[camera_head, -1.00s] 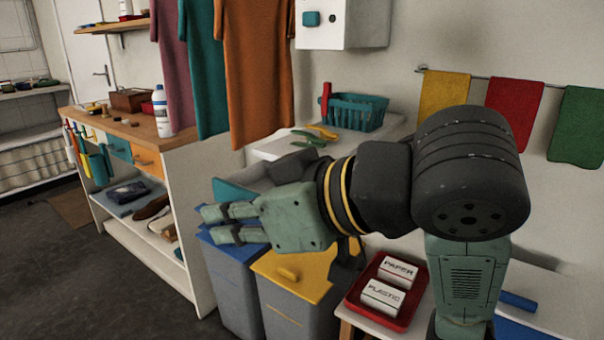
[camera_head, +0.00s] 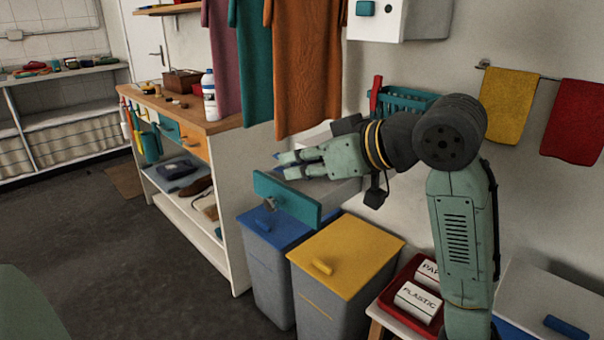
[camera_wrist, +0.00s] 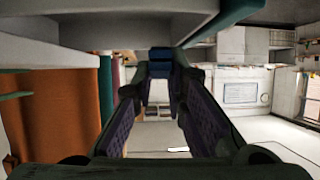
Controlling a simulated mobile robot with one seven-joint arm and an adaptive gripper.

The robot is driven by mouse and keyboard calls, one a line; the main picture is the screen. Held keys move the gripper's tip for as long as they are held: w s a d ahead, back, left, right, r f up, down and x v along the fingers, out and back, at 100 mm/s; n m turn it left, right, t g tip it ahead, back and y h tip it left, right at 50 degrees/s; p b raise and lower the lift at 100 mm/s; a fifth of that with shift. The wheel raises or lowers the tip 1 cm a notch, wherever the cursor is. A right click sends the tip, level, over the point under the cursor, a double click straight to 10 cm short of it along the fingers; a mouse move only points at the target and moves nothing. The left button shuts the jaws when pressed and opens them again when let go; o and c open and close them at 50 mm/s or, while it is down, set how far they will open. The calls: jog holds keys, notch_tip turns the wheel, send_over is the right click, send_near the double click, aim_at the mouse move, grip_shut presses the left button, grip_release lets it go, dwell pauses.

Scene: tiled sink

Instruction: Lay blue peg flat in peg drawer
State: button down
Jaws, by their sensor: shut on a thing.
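My gripper (camera_head: 287,165) is at the left end of my arm in the head view, pointing left. In the wrist view its fingers are closed around a blue peg (camera_wrist: 160,62) at their tips. A small blue bit of the peg (camera_head: 277,155) shows by the fingertips in the head view. A pulled-out drawer with a teal front (camera_head: 287,201) and a small handle stands just below and in front of my gripper. The drawer's inside is mostly hidden, and I cannot tell whether the peg touches it. A teal edge (camera_wrist: 238,14) shows close by in the wrist view.
A blue-lidded bin (camera_head: 262,229) and a yellow-lidded bin (camera_head: 345,255) stand below the drawer. A wooden-topped workbench (camera_head: 190,112) is to the left. Hanging garments (camera_head: 307,65) are close behind my gripper.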

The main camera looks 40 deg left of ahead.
jog(key=f, duration=0.1)
jog(key=w+f, duration=0.1)
jog(key=f, duration=0.1)
jog(key=shift+w+a+f, duration=0.15)
jog(key=shift+a+f, duration=0.05)
jog(key=shift+a, duration=0.2)
jog(key=shift+f, duration=0.15)
jog(key=shift+f, duration=0.2)
jog(key=c, duration=1.9)
grip_release()
